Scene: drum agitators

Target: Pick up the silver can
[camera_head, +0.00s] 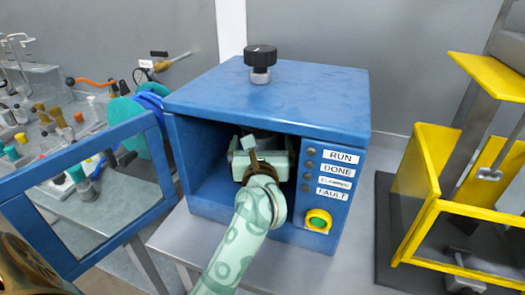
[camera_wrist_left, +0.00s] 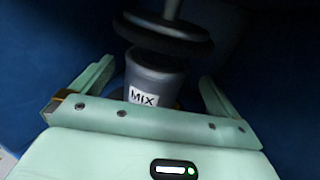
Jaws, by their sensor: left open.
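The silver can (camera_wrist_left: 158,78), a grey cylinder with a "MIX" label, stands inside the blue machine (camera_head: 270,95). In the left wrist view it sits between the fingers of my left gripper (camera_wrist_left: 156,75). The gripper is open, with a gap to the can on both sides. In the head view my left arm reaches through the machine's open front, and the gripper (camera_head: 262,158) is inside the chamber, mostly hiding the can. A dark round plate (camera_wrist_left: 165,38) on a rod is right above the can. My right gripper is not in view.
The machine's framed blue door (camera_head: 85,190) stands open at the left. A black knob (camera_head: 260,56) tops the machine, and a green button (camera_head: 318,219) is at its lower right. A yellow-framed machine (camera_head: 425,190) stands at the right. A cluttered bench (camera_head: 50,85) is at the back left.

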